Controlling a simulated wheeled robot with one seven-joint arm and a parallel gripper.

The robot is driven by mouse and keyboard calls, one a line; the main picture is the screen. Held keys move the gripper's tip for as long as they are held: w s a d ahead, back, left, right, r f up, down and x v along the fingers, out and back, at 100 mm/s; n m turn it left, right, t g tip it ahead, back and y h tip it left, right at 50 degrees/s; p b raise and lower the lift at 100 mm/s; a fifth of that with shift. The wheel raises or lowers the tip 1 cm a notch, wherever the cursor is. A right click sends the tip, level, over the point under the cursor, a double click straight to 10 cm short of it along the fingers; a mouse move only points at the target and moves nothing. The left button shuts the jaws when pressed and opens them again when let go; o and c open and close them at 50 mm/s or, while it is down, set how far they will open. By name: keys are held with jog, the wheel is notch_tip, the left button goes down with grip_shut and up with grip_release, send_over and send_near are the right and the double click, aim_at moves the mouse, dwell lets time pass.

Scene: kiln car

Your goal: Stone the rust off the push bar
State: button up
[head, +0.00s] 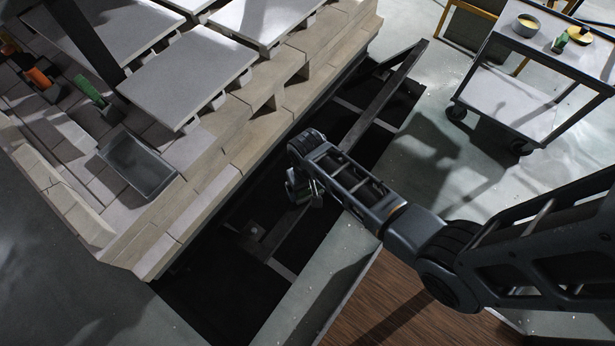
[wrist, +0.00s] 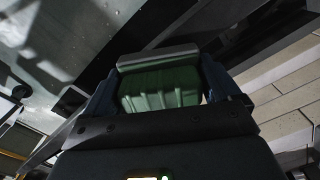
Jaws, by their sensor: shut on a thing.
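My gripper (head: 303,188) hangs over the dark pit beside the kiln car, in the middle of the head view. In the wrist view my gripper (wrist: 160,88) is shut on a ribbed green grip (wrist: 160,90) with a flat grey block (wrist: 158,58) at its far end, which looks like the rubbing stone. The push bar appears to be the long dark steel bar (head: 385,97) running through the pit; my forearm hides its middle. A dark beam also crosses the wrist view (wrist: 150,30) behind the block. I cannot tell whether block and bar touch, and rust cannot be made out.
The brick deck of the kiln car (head: 262,125) carries pale slabs (head: 187,72), a grey metal tray (head: 138,168), and green-handled (head: 88,88) and orange-handled (head: 40,78) tools. A wheeled trolley (head: 510,88) with bowls stands at upper right. Open floor (head: 425,150) lies between trolley and pit.

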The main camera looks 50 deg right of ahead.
jog(key=shift+f+b, duration=0.6)
jog(key=shift+f, duration=0.2)
dwell(0.9)
jog(key=shift+d, duration=0.1)
jog(key=shift+w+d, duration=0.1)
jog(key=shift+d, duration=2.35)
jog(key=shift+d, duration=0.15)
jog(key=shift+d+f+b, duration=0.1)
jog(key=shift+d+b, duration=0.4)
jog(key=shift+d, duration=1.85)
jog(key=shift+w+d+b, duration=0.2)
jog(key=shift+d+b, duration=0.4)
jog(key=shift+d, duration=1.9)
